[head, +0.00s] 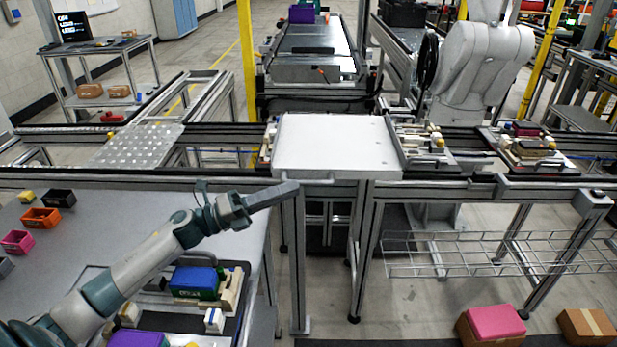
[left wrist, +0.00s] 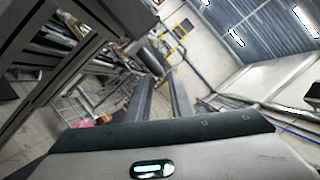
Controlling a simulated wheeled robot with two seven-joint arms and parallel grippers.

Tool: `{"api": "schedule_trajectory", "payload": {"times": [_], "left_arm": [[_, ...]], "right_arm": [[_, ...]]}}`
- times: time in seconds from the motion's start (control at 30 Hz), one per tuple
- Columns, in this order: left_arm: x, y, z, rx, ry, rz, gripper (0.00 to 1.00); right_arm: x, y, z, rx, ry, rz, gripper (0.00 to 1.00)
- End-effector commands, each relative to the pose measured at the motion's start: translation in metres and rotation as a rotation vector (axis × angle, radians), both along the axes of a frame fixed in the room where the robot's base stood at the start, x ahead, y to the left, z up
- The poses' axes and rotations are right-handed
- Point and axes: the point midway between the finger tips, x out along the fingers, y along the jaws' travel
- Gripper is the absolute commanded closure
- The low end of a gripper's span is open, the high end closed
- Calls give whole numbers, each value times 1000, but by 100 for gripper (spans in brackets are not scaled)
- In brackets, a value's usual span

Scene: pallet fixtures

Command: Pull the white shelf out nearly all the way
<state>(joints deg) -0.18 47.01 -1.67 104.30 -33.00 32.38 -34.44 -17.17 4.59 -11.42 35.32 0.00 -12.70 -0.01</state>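The white shelf (head: 335,143) is a flat white tray with raised side rims, lying across the rail frame in the middle of the head view. A thin grey bar runs along its front edge. My left arm reaches in from the lower left, and my left gripper (head: 294,188) is just below the shelf's front left corner. Whether its tips touch the front bar cannot be told. In the left wrist view, the two dark fingers of the left gripper (left wrist: 160,98) stand apart with an empty gap between them. My right gripper is not in view.
Pallets with fixtures (head: 425,145) stand right of the shelf, and a dotted metal plate (head: 138,145) lies to the left. A grey table (head: 225,220) with small bins and a parts tray is at the lower left.

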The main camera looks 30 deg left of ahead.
Motion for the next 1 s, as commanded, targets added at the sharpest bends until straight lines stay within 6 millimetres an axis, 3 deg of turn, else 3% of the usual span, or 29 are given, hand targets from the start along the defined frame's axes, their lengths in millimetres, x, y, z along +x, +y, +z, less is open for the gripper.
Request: {"api": "schedule_trajectory", "payload": {"times": [0.33,0.8,0.9,1.0], "left_arm": [[33,-32,12,-2,0,0,80],[40,-39,12,0,0,0,80],[40,-39,12,0,0,0,100],[40,-39,12,0,0,0,100]], "right_arm": [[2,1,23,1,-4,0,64],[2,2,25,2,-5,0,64],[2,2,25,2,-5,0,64],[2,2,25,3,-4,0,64]]}}
